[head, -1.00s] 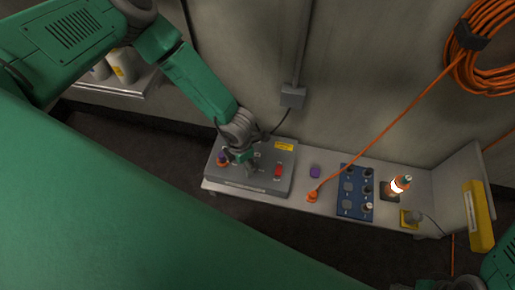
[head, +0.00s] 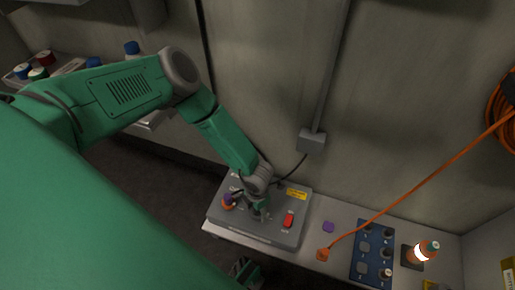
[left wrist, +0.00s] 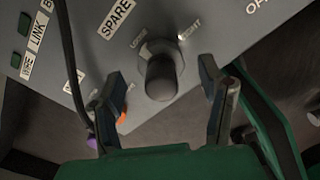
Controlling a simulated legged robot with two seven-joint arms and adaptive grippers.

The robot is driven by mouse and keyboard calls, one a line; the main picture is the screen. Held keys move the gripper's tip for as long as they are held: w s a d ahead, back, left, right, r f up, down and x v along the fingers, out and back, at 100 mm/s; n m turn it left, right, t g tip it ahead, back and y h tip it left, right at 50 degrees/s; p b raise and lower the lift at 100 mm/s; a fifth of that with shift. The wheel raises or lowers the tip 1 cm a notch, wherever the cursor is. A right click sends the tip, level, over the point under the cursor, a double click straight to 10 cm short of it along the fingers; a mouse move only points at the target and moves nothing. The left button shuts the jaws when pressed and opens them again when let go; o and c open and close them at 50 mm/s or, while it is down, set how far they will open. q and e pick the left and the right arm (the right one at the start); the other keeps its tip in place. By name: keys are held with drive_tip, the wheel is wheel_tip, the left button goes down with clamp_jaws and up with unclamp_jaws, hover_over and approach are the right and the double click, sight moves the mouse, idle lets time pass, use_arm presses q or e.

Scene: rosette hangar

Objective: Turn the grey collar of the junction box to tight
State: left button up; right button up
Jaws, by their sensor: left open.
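In the left wrist view, the dark grey collar (left wrist: 160,75) stands between "LOOSE" and "TIGHT" labels. The left gripper (left wrist: 165,100) is open, with one finger on each side of the collar and visible gaps between.
Right of the box are a purple piece (head: 328,227), an orange plug (head: 323,254) with its cord, a blue panel (head: 366,268) with knobs and an orange-white lamp (head: 426,251). A black cable runs past the left finger in the wrist view. A wall conduit box (head: 312,140) is behind.

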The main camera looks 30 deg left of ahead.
use_arm(q)
drive_tip(key=shift+f+b, duration=0.35)
drive_tip(key=shift+f, duration=0.9)
drive_tip(key=shift+d, duration=0.1)
drive_tip(key=c, duration=1.2)
drive_tip(key=shift+o, duration=0.2)
